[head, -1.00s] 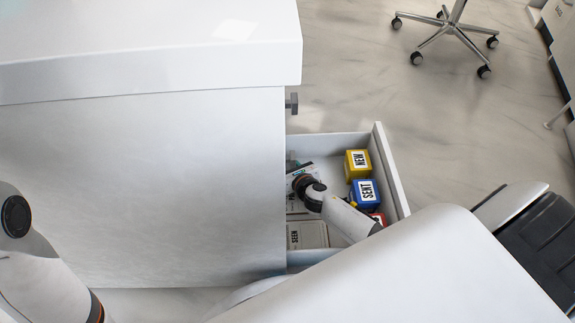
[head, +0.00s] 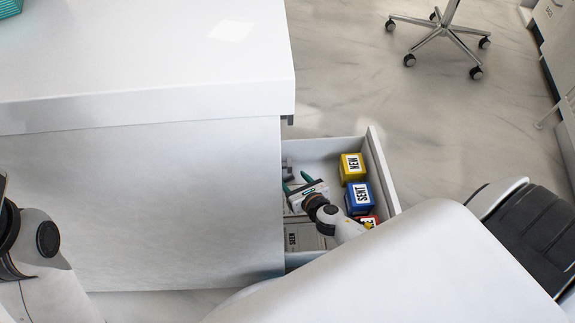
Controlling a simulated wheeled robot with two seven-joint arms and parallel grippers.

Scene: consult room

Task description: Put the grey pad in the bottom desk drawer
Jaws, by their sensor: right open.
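The open desk drawer (head: 377,164) sticks out to the right of the white desk (head: 180,200). A flat grey thing marked "SEEN" (head: 303,238), which looks like the grey pad, lies in the near part of the drawer. The desk side hides its left end. My right gripper (head: 296,181) is over the drawer's left part, beyond the grey thing and apart from it in the picture. Its teal-tipped fingers are open, with nothing seen between them. My left arm shows at the left edge; its gripper is outside the view.
A yellow "NEW" cube (head: 352,168), a blue "SENT" cube (head: 361,198) and a partly hidden red cube (head: 369,221) line the drawer's right side. A teal container (head: 10,9) stands on the desk. A wheeled chair base (head: 440,38) is at the back; floor between is clear.

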